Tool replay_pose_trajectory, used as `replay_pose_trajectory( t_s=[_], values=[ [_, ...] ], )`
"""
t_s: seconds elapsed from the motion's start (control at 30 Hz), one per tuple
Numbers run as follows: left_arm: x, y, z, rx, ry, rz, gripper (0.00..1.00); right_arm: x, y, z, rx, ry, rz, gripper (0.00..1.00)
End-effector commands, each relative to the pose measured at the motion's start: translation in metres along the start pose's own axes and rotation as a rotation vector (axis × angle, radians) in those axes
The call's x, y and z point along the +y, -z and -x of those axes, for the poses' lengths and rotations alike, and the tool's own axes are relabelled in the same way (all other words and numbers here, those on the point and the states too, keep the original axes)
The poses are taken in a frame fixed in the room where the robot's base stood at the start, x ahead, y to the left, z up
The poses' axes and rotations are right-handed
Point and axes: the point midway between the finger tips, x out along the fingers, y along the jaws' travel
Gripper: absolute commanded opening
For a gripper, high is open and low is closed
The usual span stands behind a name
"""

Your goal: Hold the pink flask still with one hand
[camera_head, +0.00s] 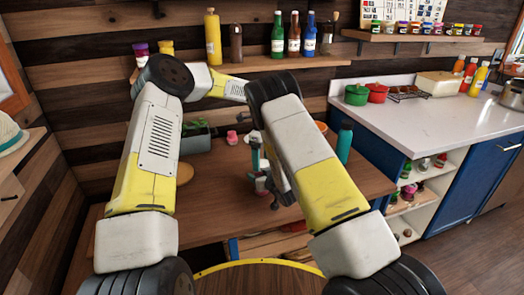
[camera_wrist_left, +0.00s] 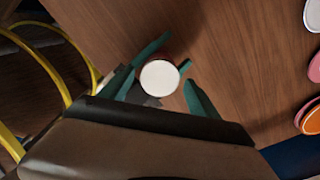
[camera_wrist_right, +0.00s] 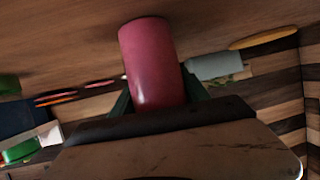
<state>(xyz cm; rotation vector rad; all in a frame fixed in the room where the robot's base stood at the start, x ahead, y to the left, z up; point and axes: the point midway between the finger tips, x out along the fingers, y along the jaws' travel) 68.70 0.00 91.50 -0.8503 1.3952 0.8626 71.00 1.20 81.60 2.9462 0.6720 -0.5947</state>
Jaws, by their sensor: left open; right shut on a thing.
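The pink flask (camera_wrist_right: 152,62) stands between the fingers of my right gripper (camera_wrist_right: 157,92), which is shut on its side in the right wrist view. That view is upside down, with the table along the top. In the left wrist view, a round white top (camera_wrist_left: 160,78), apparently the flask's cap, faces the camera. My left gripper (camera_wrist_left: 158,92) is open, with a teal finger on either side of that top; contact cannot be told. In the head view my left gripper (camera_head: 262,160) points down over the table, and the flask is largely hidden behind grippers and arm.
The wooden table (camera_head: 215,205) also holds a small pink object (camera_head: 232,137), a teal bottle (camera_head: 344,146), an orange bowl (camera_head: 321,127) and a planter (camera_head: 197,137). A wall shelf (camera_head: 255,63) with bottles is behind.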

Motion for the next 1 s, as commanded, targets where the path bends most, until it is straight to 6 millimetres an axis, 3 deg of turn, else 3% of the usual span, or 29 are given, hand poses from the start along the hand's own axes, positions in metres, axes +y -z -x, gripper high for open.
replay_pose_trajectory(
  t_s=[0.4, 0.73, 0.77, 0.87, 1.0],
  values=[
    [-0.0001, 0.0006, -0.0106, 0.001, 0.001, -0.001, 0.71, 0.0000, 0.0001, 0.0000, 0.000, 0.000, 0.000, 0.00],
    [-0.0002, 0.0005, -0.0103, 0.000, 0.001, -0.001, 0.08, -0.0001, 0.0000, 0.0000, 0.000, 0.000, 0.000, 0.00],
    [-0.0002, 0.0005, -0.0103, 0.000, 0.001, -0.001, 0.55, -0.0001, 0.0000, 0.0000, 0.000, 0.000, 0.000, 0.00],
    [-0.0002, 0.0005, -0.0102, 0.000, 0.001, -0.001, 0.75, -0.0001, 0.0000, 0.0000, 0.000, 0.000, 0.000, 0.00],
    [-0.0002, 0.0004, -0.0102, 0.000, 0.001, -0.001, 0.75, -0.0001, -0.0001, 0.0000, 0.000, 0.000, 0.000, 0.00]
  ],
)
